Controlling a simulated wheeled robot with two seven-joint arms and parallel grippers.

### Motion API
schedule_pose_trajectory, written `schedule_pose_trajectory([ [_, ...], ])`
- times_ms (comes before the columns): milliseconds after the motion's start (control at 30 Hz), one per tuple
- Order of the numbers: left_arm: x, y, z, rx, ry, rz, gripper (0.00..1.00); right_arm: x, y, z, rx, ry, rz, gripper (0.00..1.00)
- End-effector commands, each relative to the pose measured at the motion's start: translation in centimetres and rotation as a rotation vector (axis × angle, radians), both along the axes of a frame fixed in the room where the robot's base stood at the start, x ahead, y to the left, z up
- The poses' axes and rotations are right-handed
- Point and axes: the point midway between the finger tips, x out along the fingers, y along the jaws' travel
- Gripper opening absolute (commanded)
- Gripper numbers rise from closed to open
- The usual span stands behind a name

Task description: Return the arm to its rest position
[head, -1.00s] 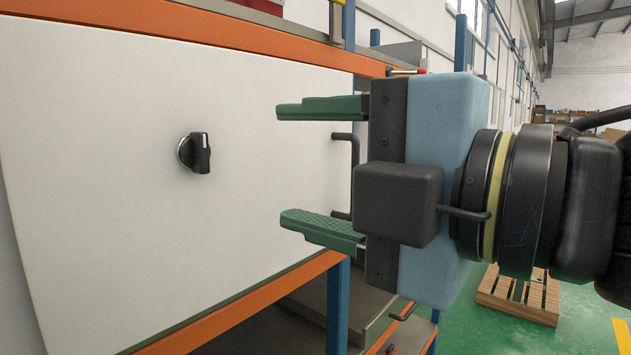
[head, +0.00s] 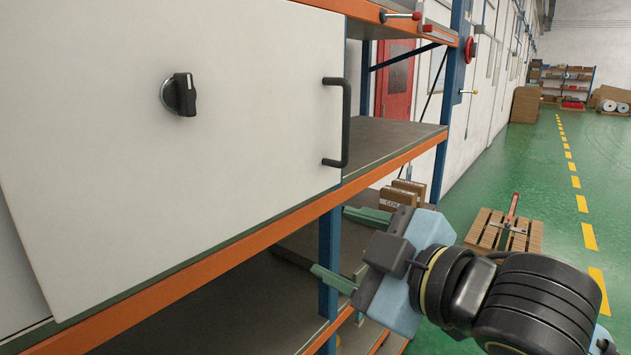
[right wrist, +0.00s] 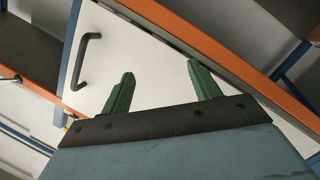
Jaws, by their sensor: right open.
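My right gripper (head: 340,246) is open and empty in the head view, low and to the right of the white cabinet door. Its two green fingers point left, apart from the door and its black bar handle (head: 346,122). In the right wrist view the green fingers (right wrist: 162,92) are spread with nothing between them. The white door (head: 240,110) carries a black rotary knob (head: 180,95). The door also shows in the right wrist view (right wrist: 125,62), with the handle (right wrist: 82,62) to the left of the fingers. My left gripper is not in view.
Orange-edged shelving (head: 395,158) with blue posts stands close to the gripper. Cardboard boxes (head: 402,193) sit on a lower shelf behind it. A wooden pallet (head: 505,236) stands on the green floor to the right. The floor aisle farther right is clear.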

Motion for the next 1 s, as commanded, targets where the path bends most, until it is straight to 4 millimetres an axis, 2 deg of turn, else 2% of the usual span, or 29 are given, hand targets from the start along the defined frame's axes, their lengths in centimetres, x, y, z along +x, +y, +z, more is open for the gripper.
schedule_pose_trajectory([
  [33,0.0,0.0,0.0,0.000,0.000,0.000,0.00,0.3,-0.7,-2.3,0.030,0.077,-0.036,0.62],
  [167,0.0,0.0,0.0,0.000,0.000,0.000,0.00,0.6,-2.8,-7.9,0.093,0.252,-0.150,0.62],
  [333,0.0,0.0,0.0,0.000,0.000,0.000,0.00,-0.5,-6.1,-15.8,0.152,0.489,-0.322,0.62],
  [467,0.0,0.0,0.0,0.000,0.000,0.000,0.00,-3.0,-9.0,-22.2,0.173,0.675,-0.471,0.62],
  [600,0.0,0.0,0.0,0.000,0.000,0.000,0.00,-7.0,-11.9,-28.4,0.173,0.859,-0.633,0.62],
  [800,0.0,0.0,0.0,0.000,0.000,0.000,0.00,-12.6,-15.2,-34.1,0.145,1.045,-0.811,0.62],
  [1000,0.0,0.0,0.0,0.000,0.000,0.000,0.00,-18.2,-17.7,-37.7,0.102,1.186,-0.954,0.62],
])
